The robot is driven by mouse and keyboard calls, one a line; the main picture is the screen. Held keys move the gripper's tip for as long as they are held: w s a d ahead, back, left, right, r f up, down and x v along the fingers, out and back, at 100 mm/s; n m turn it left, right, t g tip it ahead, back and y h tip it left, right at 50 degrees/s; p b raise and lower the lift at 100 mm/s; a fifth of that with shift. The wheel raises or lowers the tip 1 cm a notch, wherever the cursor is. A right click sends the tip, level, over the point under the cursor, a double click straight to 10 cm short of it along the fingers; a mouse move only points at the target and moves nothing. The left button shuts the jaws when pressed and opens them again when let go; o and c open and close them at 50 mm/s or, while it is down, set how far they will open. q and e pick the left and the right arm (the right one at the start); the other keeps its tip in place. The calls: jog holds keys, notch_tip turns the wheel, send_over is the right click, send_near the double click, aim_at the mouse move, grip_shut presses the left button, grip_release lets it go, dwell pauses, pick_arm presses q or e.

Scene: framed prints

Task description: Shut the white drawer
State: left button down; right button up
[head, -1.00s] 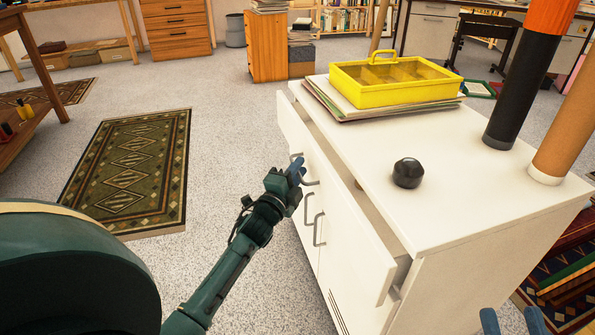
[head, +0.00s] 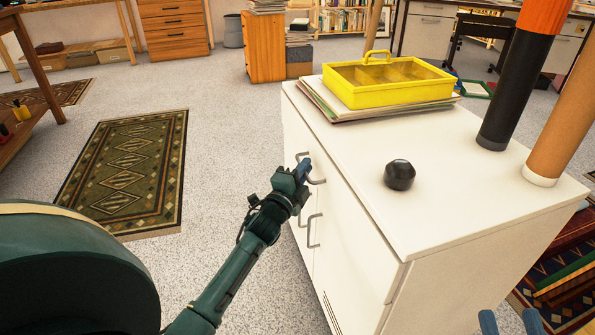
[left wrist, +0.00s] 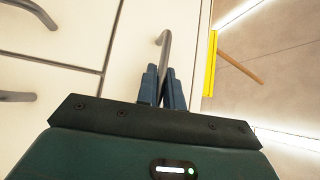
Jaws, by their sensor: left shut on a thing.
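My left gripper (head: 304,170) is shut on the drawer's grey handle (head: 318,181). The left wrist view shows the handle (left wrist: 165,45) between the blue fingers of my left gripper (left wrist: 162,75). My right gripper (head: 511,322) shows only as two blue fingertips apart at the bottom edge, with nothing seen between them.
On the cabinet top are a yellow caddy (head: 385,92) on papers, a black knob-like object (head: 399,175), a black cylinder (head: 508,95) and a brown tube (head: 560,135). A patterned rug (head: 125,170) lies on the floor at left. The floor between is clear.

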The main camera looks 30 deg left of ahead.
pick_arm(q)
jog(key=shift+w+d, duration=0.35)
jog(key=c, duration=1.6)
grip_release()
jog(key=shift+o, duration=0.4)
jog(key=shift+s+f, duration=0.1)
jog(key=shift+f, duration=0.15)
